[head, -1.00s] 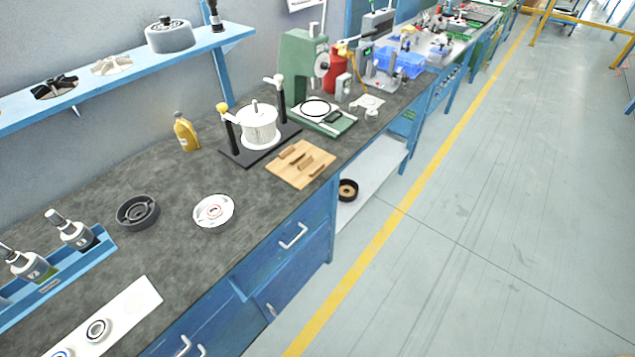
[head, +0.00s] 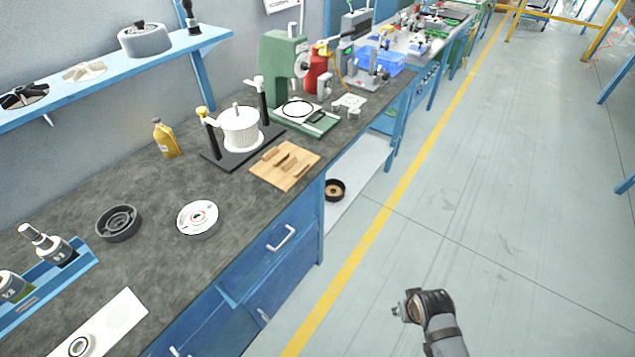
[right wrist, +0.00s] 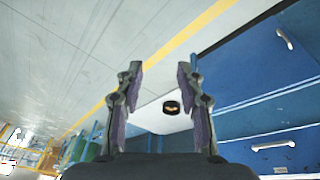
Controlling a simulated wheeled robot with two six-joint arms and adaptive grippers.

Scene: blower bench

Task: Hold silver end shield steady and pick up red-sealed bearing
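The silver end shield (head: 186,218) lies flat on the dark bench top in the head view. A small red ring (head: 198,216) shows at its centre; I cannot tell for certain whether this is the red-sealed bearing seated in it. A bearing with a dark seal (head: 80,345) sits on the white strip (head: 117,318) at the lower left. My right gripper (right wrist: 160,88) is open and empty in the right wrist view, out over the floor and away from the bench. My left gripper is not in view.
A dark grey round housing (head: 118,224) lies left of the end shield. A blue rack (head: 45,290) holds tools beside the white strip. The bench in front of the shield is clear.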

